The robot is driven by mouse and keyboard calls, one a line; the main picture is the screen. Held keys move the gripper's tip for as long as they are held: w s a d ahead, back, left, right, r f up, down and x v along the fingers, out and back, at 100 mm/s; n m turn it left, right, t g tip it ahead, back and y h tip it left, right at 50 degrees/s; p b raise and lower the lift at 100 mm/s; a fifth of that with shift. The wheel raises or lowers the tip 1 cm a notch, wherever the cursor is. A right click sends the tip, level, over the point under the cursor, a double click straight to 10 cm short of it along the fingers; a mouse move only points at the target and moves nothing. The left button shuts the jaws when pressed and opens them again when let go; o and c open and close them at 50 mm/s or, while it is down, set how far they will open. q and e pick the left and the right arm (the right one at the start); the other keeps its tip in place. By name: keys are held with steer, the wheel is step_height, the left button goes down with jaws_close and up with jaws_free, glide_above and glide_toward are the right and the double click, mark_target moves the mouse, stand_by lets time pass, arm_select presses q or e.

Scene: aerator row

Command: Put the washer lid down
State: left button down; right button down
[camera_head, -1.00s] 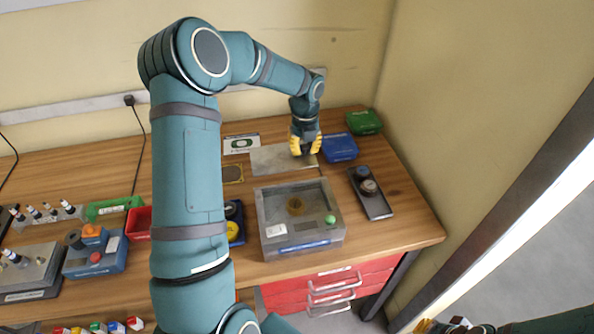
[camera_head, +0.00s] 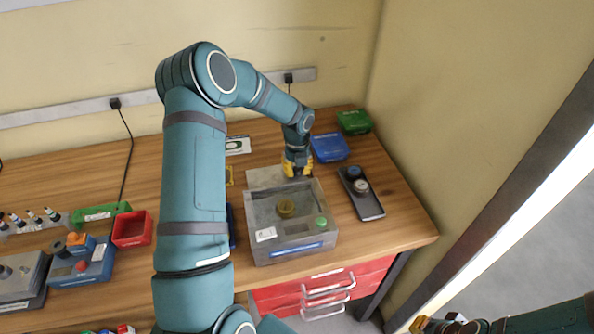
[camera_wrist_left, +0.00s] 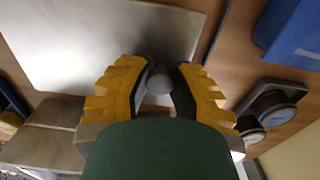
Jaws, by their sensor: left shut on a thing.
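The washer is a grey box (camera_head: 258,215) at the right front of the wooden bench, with a round amber part and a green button (camera_head: 321,222) at its top. A flat metal plate, the lid (camera_head: 262,177), is just behind the box's back edge; in the wrist view the lid (camera_wrist_left: 90,45) fills the upper left. My left gripper (camera_head: 297,170) is at the lid's right part, its yellow fingers shut on a small round grey knob (camera_wrist_left: 158,80). I cannot tell whether the lid touches the box. My right gripper (camera_head: 420,324) shows only partly at the bottom right edge.
A blue case (camera_head: 329,148) and a green case (camera_head: 354,122) lie behind to the right. A dark tray with round knobs (camera_head: 362,192) is right of the washer. A red bin (camera_head: 132,229) and blue device (camera_head: 82,265) stand left. Bare wood lies at the right front.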

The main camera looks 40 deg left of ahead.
arm_select(q)
steer(key=shift+w+f, duration=0.1)
steer(key=shift+f, duration=0.05)
steer(key=c, duration=0.9)
jaws_free()
steer(key=shift+f, duration=0.1)
step_height(320, 180, up, 12)
steer(key=shift+r+p, duration=0.15)
steer(key=shift+p, duration=0.45)
